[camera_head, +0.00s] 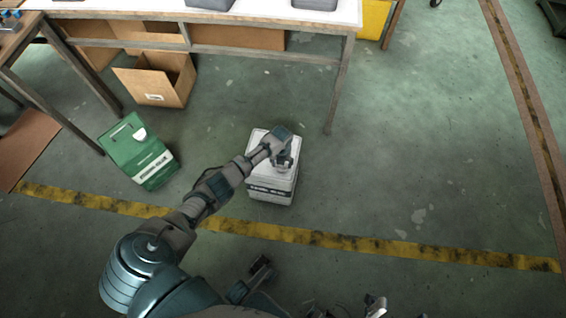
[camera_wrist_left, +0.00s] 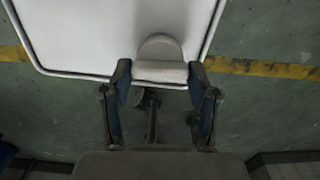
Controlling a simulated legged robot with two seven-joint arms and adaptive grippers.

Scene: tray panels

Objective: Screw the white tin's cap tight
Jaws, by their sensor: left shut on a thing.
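The white tin (camera_head: 270,196) is a boxy white container with a dark label band on its front. It stands upright on the floor in the middle of the head view. In the left wrist view its white top (camera_wrist_left: 90,30) fills the upper part, and the pale cap (camera_wrist_left: 159,48) is near its edge. My left gripper (camera_head: 283,163) is at the tin's top; its fingers (camera_wrist_left: 159,72) are shut on the cap, one on each side. My arm and gripper hide part of the tin's top in the head view.
A green container (camera_head: 138,152) stands on the floor left of the tin. An open cardboard box (camera_head: 158,82) is behind it, by a long table (camera_head: 270,14). A yellow floor line (camera_head: 340,241) runs in front of the tin. Floor to the right is clear.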

